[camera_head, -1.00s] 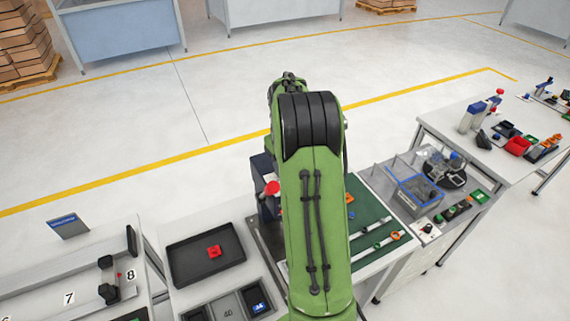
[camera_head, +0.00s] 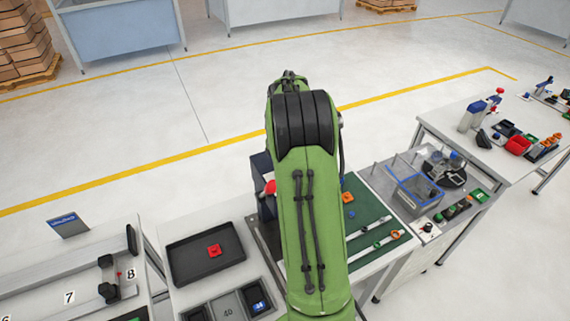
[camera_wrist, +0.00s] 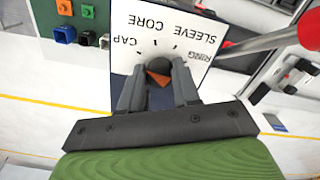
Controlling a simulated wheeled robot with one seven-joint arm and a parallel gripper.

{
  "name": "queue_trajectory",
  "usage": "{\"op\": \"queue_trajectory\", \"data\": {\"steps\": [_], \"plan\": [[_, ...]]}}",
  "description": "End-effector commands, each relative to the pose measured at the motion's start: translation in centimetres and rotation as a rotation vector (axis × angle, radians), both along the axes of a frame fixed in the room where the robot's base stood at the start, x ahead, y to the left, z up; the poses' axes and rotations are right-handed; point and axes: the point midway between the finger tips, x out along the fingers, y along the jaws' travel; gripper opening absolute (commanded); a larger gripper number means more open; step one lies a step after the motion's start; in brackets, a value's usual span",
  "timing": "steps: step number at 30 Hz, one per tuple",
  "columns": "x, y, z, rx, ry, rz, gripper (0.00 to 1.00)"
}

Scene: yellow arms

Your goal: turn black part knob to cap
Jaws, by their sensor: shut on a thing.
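A white dial panel (camera_wrist: 125,30) fills the top middle of the wrist view, its words CAP, CORE, SLEEVE and RING upside down around a row of short tick marks. The black knob (camera_wrist: 160,63) sits in the middle of the dial, mostly hidden between my fingers. My gripper (camera_wrist: 160,82) is shut on the knob, one grey finger on each side. A brown-orange patch shows between the fingers. Which label the knob points at cannot be told. In the head view my green arm hides the dial and gripper.
A red-ended lever (camera_wrist: 308,30) stands close to the right of the panel. Orange, blue and green small parts (camera_wrist: 64,33) lie at the left. In the head view a dark tray (camera_head: 185,268) with a red part is left of my arm, and a blue-rimmed bin (camera_head: 415,195) is right.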

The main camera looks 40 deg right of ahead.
Motion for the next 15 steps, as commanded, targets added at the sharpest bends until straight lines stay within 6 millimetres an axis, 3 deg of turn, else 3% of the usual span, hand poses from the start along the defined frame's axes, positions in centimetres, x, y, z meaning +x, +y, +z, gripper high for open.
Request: {"op": "queue_trajectory", "data": {"steps": [3, 4, 8, 15], "plan": [[0.13, -0.02, 0.15, -0.002, -0.005, 0.002, 0.01], [0.13, -0.02, 0.15, -0.002, -0.005, 0.002, 0.34], [0.09, -0.02, 0.12, -0.001, -0.004, 0.001, 0.54], [0.04, -0.01, 0.05, -0.001, -0.002, 0.0, 0.57]]}}
